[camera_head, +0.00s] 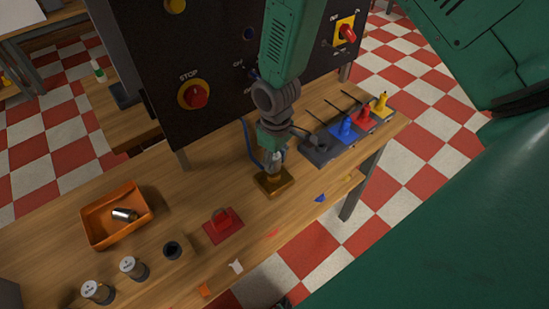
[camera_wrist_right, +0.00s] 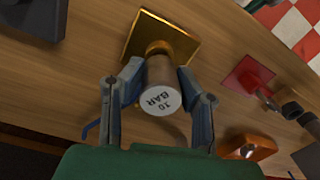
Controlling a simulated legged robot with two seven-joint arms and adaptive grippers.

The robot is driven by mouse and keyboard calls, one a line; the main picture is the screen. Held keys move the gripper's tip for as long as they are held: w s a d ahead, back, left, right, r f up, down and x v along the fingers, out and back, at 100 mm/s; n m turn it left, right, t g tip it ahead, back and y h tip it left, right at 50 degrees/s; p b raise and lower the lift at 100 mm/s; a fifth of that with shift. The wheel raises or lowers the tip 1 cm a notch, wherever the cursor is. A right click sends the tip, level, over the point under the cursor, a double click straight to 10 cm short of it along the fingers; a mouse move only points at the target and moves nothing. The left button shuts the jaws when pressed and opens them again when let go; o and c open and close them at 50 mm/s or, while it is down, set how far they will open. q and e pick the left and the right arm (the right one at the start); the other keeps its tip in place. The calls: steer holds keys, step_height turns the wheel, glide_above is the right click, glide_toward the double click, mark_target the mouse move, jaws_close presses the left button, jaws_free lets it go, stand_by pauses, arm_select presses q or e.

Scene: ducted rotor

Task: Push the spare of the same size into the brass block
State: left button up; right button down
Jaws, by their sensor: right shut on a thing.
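My right gripper (camera_head: 272,158) is above the brass block (camera_head: 274,182), on the wooden table. In the wrist view my right gripper (camera_wrist_right: 158,75) is shut on a grey cylinder (camera_wrist_right: 160,88) with a white end marked "10 BAR". The cylinder's far end is at the round brass collar of the brass block (camera_wrist_right: 180,42); I cannot tell how deep it sits. Another metal cylinder (camera_head: 124,214) lies in the orange tray (camera_head: 90,232). Two white-topped cylinders (camera_head: 97,291) (camera_head: 132,266) stand at the front left. My left gripper is not in view.
A dark round piece (camera_head: 172,250) and a red block (camera_head: 222,226) are left of the brass block. A dark panel with a red stop button (camera_head: 195,96) stands behind. Blue, red and yellow pieces (camera_head: 346,130) are at the right. Small coloured scraps lie along the front edge.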

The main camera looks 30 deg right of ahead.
steer(key=shift+f, duration=0.25)
steer(key=shift+f+b, duration=0.6)
steer(key=shift+f, duration=0.15)
steer(key=c, duration=1.1)
jaws_free()
